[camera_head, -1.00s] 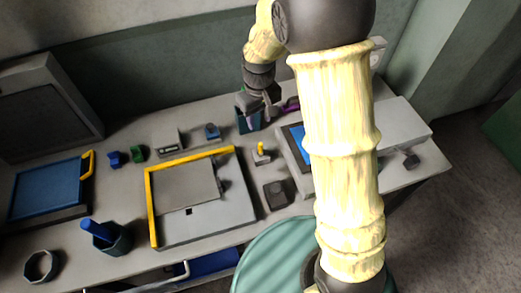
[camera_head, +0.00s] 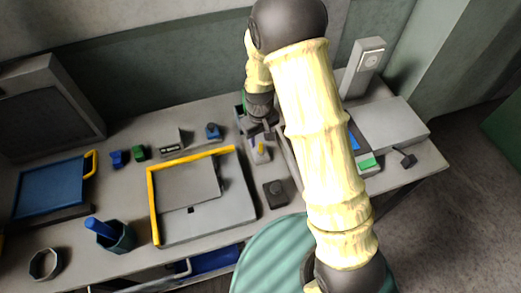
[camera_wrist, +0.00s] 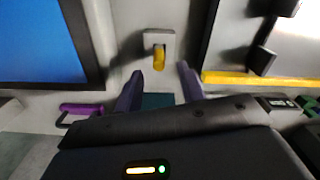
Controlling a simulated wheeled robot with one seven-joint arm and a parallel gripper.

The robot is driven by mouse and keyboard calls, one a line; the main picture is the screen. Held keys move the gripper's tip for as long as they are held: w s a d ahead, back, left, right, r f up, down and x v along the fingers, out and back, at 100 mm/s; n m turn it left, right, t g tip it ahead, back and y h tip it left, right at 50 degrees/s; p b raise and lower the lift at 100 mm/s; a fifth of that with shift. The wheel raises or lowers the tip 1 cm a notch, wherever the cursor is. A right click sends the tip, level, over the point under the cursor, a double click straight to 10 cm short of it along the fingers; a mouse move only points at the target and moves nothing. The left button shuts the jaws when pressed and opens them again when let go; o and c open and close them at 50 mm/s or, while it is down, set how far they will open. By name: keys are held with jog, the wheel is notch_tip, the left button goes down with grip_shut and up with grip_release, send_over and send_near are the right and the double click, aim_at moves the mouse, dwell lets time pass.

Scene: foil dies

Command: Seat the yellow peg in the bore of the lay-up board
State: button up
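The yellow peg (camera_head: 259,148) stands upright in a small grey block on the bench; it also shows ahead of the fingers in the wrist view (camera_wrist: 158,58). My gripper (camera_wrist: 160,79) is open, with its two dark purple fingers apart and nothing between them. The peg lies just beyond the fingertips, between their lines; contact is not visible. The lay-up board seems to be the grey plate (camera_head: 234,205) with the yellow edge strips, left of the peg. A small dark square (camera_head: 190,210) on it may be the bore; I cannot tell.
A dark block with a knob (camera_head: 275,193) stands right of the board. A small blue-topped block (camera_head: 212,132) lies behind it. In the wrist view, a blue panel (camera_wrist: 40,45) and a purple-handled object (camera_wrist: 82,108) are at left. A teal bin (camera_wrist: 157,100) shows between the fingers.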

aim_at(260, 143)
jog(key=shift+s+d+f+p, duration=0.15)
jog(key=shift+f+p, duration=0.65)
jog(key=shift+f, duration=1.7)
grip_shut()
